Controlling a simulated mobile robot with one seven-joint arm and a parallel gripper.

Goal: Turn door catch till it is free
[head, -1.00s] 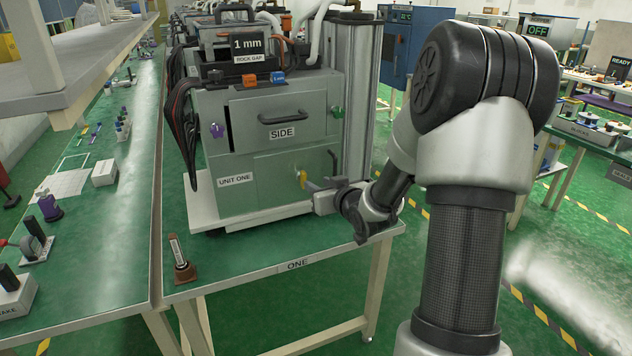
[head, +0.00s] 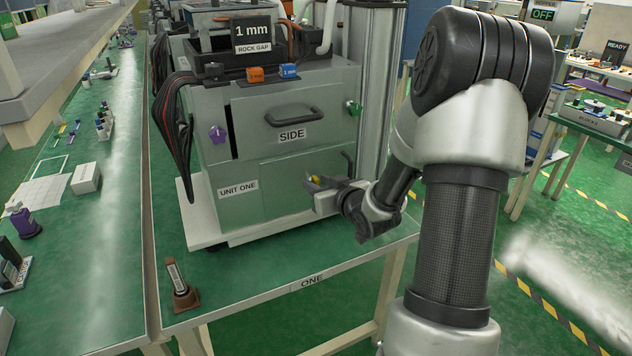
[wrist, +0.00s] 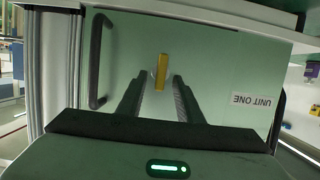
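The door catch (wrist: 161,72) is a small yellow bar on the pale green lower door (wrist: 215,70) of the unit marked UNIT ONE. In the wrist view it stands nearly upright, slightly tilted. My gripper (wrist: 160,82) is open, its two dark fingers either side of the catch's near end, with a gap on both sides. I cannot tell how deep the fingers reach. In the head view my gripper (head: 312,185) is at the door front and hides much of the catch (head: 314,177). The door looks shut.
A dark door handle (wrist: 97,60) stands beside the catch. Above the door is a drawer marked SIDE with a black handle (head: 293,117), a purple knob (head: 217,134) and a green knob (head: 353,107). A brown stand (head: 180,288) is on the green table (head: 250,284).

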